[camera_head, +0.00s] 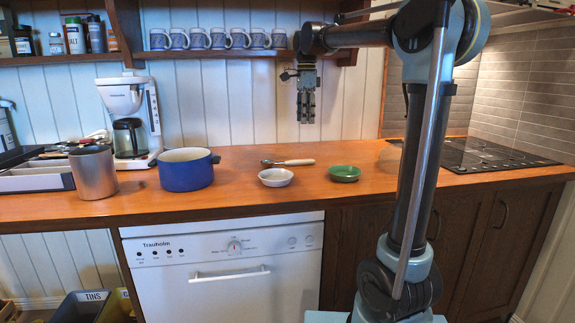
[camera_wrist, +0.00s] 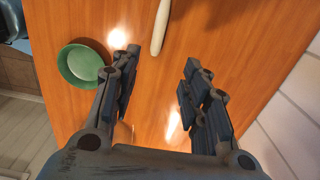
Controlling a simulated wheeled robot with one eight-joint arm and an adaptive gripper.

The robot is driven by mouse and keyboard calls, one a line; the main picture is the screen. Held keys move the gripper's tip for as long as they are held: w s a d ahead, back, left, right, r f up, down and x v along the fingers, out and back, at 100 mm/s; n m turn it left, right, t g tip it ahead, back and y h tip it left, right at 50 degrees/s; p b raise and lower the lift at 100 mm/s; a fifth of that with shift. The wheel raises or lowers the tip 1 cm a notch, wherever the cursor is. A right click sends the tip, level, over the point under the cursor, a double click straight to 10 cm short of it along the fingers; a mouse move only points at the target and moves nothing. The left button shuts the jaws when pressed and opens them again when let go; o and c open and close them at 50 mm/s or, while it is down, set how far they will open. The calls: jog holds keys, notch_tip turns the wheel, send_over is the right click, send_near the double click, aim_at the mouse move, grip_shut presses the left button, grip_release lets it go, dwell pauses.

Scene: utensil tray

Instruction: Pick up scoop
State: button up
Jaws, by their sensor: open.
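The scoop (camera_head: 288,162) lies on the wooden counter behind the two small bowls. Its dark metal head is at the left and its pale handle points right. In the wrist view only the pale handle (camera_wrist: 160,27) shows, at the top centre; its head is out of frame. My gripper (camera_head: 307,118) hangs pointing down above the counter, a little right of the scoop. In the wrist view my gripper (camera_wrist: 157,92) is open and empty, and the handle lies beyond the gap between its fingers, apart from them.
A white bowl (camera_head: 275,177) and a green bowl (camera_head: 344,173) stand in front of the scoop; the green bowl (camera_wrist: 84,64) is close to a finger in the wrist view. A blue pot (camera_head: 187,172) stands left. The mug shelf (camera_head: 230,52) is above.

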aim_at(288, 163)
jog(key=f, duration=0.9)
jog(key=shift+s+a+f, duration=0.1)
jog(key=shift+a+f, duration=0.25)
jog(key=shift+s+d+f, duration=0.1)
jog(key=shift+f, duration=1.5)
jog(key=shift+s+d+f, duration=0.1)
jog(key=shift+f, duration=1.45)
grip_shut()
